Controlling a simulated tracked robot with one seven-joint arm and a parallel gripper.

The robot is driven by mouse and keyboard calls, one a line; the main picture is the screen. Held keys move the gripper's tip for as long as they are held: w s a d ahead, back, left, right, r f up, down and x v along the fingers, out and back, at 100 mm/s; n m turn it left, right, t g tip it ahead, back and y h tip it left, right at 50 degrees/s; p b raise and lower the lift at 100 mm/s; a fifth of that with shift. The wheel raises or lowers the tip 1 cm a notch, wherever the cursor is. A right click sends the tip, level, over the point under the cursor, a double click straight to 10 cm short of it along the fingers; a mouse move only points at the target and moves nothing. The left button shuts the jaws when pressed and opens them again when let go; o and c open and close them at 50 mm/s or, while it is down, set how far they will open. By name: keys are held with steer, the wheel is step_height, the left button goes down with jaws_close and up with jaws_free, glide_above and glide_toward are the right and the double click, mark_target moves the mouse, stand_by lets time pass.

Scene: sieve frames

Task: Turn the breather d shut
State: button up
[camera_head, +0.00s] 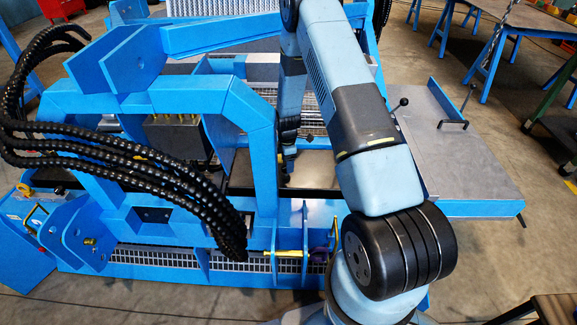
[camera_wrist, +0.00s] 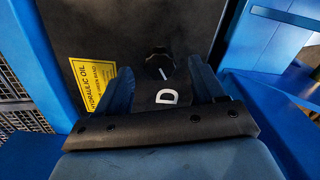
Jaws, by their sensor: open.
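In the wrist view the breather d is a black lobed knob (camera_wrist: 157,62) on a dark panel (camera_wrist: 200,22). A short white mark shows at its lower edge, slanting slightly. A white letter D (camera_wrist: 167,97) is on the panel just below it. My gripper (camera_wrist: 160,66) is open, with one blue finger on each side of the knob. I cannot tell whether either finger touches it. In the head view my gripper (camera_head: 287,170) points down behind the blue frame, and the knob is not visible there.
A yellow hydraulic oil label (camera_wrist: 92,83) is left of the knob. Blue frame parts (camera_wrist: 255,45) stand close on both sides. In the head view, black hoses (camera_head: 110,165) arch over the blue frame (camera_head: 265,170) at left. A flat grey plate (camera_head: 455,150) lies at right.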

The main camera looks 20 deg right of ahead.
steer(key=shift+f, duration=1.3)
steer(key=shift+c, duration=0.5)
steer(key=c, duration=0.9)
steer(key=shift+d, duration=0.35)
steer(key=shift+c, duration=0.3)
steer(key=shift+a, duration=0.35)
